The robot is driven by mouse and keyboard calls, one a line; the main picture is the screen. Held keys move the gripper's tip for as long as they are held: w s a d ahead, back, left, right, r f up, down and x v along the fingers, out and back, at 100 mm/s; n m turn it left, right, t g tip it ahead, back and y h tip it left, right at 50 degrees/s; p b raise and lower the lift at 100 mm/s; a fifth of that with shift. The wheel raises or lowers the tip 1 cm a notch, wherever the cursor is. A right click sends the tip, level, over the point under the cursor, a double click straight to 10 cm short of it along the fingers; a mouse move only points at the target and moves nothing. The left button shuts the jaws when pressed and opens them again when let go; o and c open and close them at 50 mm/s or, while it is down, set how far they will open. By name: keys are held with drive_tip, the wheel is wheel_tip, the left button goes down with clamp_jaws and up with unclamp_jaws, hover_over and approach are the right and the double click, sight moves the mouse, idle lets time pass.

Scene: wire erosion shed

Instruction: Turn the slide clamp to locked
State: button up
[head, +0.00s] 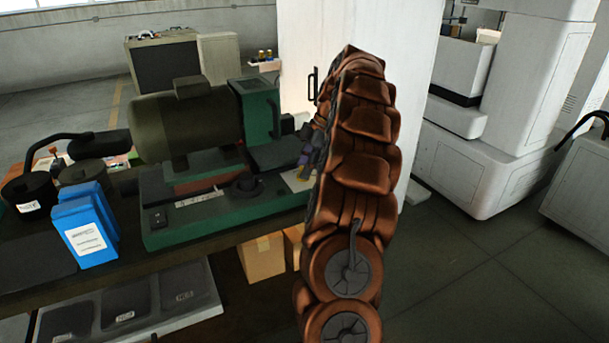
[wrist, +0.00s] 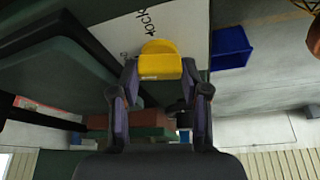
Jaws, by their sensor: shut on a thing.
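The slide clamp's yellow handle (wrist: 160,62) is in the wrist view, between the two fingertips of my gripper (wrist: 160,80). My gripper is shut on it. Behind the handle lies a white plate (wrist: 115,25) with dark lettering, turned in the picture and only partly readable. In the head view my gripper (head: 305,158) is at the right end of the green machine, above a small pale plate (head: 297,182). My arm hides part of this area, and the handle's exact setting cannot be told.
The green machine (head: 220,218) with a large dark motor stands on the bench. Blue boxes (head: 85,225) stand at its left. A white panel (head: 300,40) rises behind my arm. A blue bin (wrist: 231,46) shows in the wrist view. Open floor lies at the right.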

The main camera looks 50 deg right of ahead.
drive_tip(key=m+b, duration=0.2)
drive_tip(key=m+t+h+b, duration=0.1)
drive_tip(key=b, duration=0.1)
drive_tip(key=shift+s+a+f+m, duration=0.1)
drive_tip(key=shift+f+m, duration=0.2)
drive_tip(key=shift+m, duration=0.1)
drive_tip(key=m+h+b, duration=0.1)
drive_tip(key=m+b, duration=0.2)
drive_tip(key=shift+t, duration=0.3)
drive_tip(key=m+h+b, duration=0.1)
drive_tip(key=m, duration=0.1)
drive_tip(key=m+b, duration=0.1)
drive_tip(key=m, duration=0.1)
drive_tip(key=shift+a+r+h+b, duration=0.1)
drive_tip(key=shift+r+h+b, duration=0.05)
drive_tip(key=shift+h+b, duration=0.25)
drive_tip(key=shift+m+h+b, duration=0.7)
drive_tip(key=shift+m+b, duration=0.25)
drive_tip(key=shift+m, duration=1.05)
drive_tip(key=shift+a, duration=0.1)
drive_tip(key=o, duration=1.1)
drive_tip(key=shift+r, duration=0.15)
drive_tip(key=shift+o, duration=0.2)
